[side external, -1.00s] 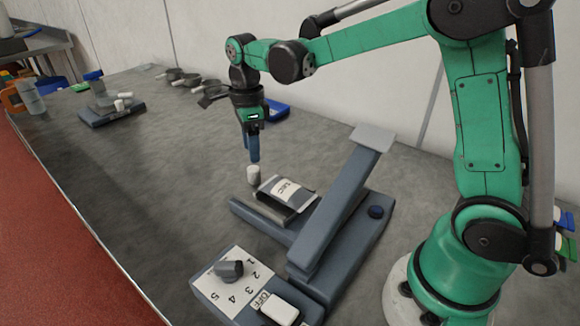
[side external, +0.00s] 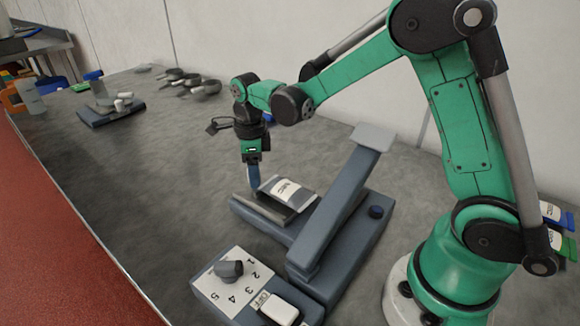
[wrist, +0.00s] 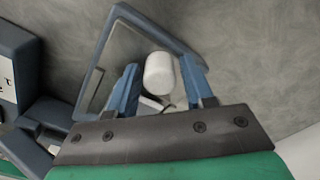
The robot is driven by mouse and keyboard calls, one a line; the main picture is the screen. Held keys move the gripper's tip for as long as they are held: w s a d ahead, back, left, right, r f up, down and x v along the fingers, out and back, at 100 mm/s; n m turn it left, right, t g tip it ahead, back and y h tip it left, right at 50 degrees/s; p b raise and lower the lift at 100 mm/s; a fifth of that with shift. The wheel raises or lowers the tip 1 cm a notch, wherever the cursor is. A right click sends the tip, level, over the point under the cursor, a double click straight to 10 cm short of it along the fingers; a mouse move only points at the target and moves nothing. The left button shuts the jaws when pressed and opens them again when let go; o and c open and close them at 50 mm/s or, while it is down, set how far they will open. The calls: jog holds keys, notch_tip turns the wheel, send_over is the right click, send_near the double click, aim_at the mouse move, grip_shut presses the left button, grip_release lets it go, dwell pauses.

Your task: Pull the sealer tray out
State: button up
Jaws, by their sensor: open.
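The sealer's tray (side external: 246,209) is a blue-grey frame with a grey plate, at the left end of the sealer base in the side view. It also shows in the wrist view (wrist: 93,85). A bag with a white label (side external: 290,188) lies over it. A white cylindrical knob (wrist: 159,74) shows at the tray in the wrist view. My gripper (side external: 255,191) points down at the tray's far edge. Its blue fingers are open on either side of the knob, with a gap showing. The gripper hides the knob in the side view.
The sealer's raised arm (side external: 338,210) slants up to the right of the tray. A control box with a numbered dial (side external: 230,269) and an OFF switch (side external: 278,308) sits in front. A scale (side external: 110,110) is far left.

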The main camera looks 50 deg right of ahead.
grip_shut()
jog(key=shift+w, duration=0.3)
jog(key=shift+o, duration=2.2)
grip_release()
jog(key=shift+r, duration=2.5)
jog(key=shift+r, duration=0.1)
jog(key=shift+r, duration=2.75)
